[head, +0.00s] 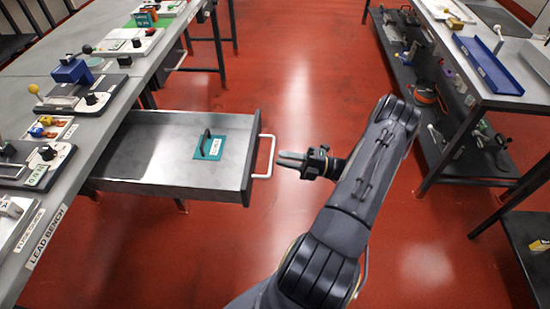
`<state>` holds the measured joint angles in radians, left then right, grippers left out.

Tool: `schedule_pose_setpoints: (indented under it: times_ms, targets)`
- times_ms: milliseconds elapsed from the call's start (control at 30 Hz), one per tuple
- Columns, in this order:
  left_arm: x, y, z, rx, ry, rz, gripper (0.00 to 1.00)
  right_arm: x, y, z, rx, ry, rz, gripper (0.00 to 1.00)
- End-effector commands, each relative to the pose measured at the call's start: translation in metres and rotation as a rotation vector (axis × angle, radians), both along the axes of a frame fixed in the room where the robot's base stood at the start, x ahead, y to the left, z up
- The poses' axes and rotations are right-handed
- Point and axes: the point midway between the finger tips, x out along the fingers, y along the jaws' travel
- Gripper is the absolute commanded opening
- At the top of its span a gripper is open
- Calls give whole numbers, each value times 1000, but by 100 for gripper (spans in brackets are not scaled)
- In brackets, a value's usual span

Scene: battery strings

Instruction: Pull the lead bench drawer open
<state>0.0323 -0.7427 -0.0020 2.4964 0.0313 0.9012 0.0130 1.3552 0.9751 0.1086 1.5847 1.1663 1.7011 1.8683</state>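The lead bench (100,140) runs along the left, with a "LEAD BENCH" label on its front edge. Its metal drawer (165,160) stands pulled well out over the red floor. The drawer's pale bar handle (271,157) is on its right end. My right gripper (280,160) is just right of the handle, with its fingers pointing at it. The fingertips look slightly apart from the handle, and nothing shows between them. The two fingers look close together, so I cannot tell open from shut. My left gripper is out of view.
A teal piece with a dark upright tab (210,146) lies in the drawer. Meters and small devices stand on the bench. A second bench with a blue tray (487,66) and a lower shelf stands at the right. The red floor between is clear.

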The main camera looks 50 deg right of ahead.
Motion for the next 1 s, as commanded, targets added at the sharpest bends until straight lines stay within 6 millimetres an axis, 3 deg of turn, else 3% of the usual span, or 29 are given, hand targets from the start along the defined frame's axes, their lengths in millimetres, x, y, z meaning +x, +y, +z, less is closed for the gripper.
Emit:
schedule_pose_setpoints:
  times_ms: [300,1000]
  targets:
    - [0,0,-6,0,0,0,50,-25,-19,-6,0,0,1,25]
    - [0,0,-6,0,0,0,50,-25,-20,-6,0,0,0,25]
